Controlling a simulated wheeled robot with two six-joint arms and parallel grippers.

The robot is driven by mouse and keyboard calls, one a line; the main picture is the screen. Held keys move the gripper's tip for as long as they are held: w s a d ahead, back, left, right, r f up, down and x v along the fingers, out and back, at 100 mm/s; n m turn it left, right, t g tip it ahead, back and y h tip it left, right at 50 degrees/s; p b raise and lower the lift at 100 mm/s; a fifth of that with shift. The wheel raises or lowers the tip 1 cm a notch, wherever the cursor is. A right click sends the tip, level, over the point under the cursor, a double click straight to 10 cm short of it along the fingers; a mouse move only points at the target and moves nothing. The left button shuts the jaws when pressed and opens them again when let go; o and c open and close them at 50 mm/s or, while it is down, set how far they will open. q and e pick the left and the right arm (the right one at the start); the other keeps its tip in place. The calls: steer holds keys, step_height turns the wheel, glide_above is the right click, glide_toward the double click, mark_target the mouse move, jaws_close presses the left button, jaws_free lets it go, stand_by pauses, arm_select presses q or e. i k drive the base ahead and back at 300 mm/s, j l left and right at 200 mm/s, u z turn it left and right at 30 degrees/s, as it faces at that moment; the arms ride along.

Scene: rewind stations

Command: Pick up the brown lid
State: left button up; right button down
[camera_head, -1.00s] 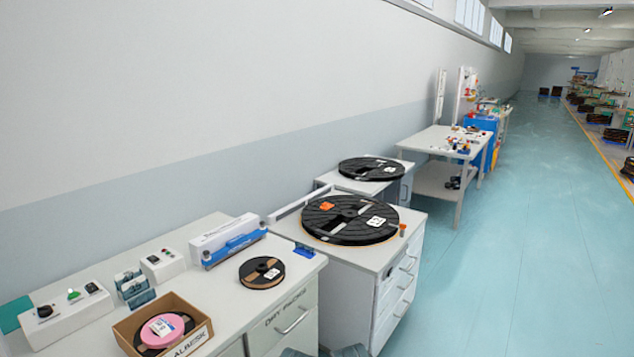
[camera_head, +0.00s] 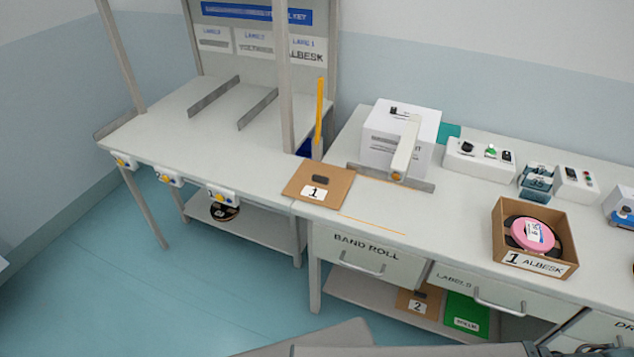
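The brown lid (camera_head: 333,173) is a flat square board with a dark handle on top and a white label reading 1. A second brown board labelled 2 (camera_head: 405,303) is partly visible on the shelf below the drawers. Neither gripper can be made out. Only grey and dark parts of my own body show along the bottom edge, well apart from the lid.
An open cardboard box (camera_head: 565,222) labelled 1 ALBESK holds a pink and black reel. A white machine (camera_head: 381,150) stands behind and right of the lid. An upright post (camera_head: 287,95) and a yellow bar (camera_head: 319,112) rise behind it. The bench front between lid and box is mostly clear.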

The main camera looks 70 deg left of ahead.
mark_target(324, 184)
steer(key=u, duration=2.45)
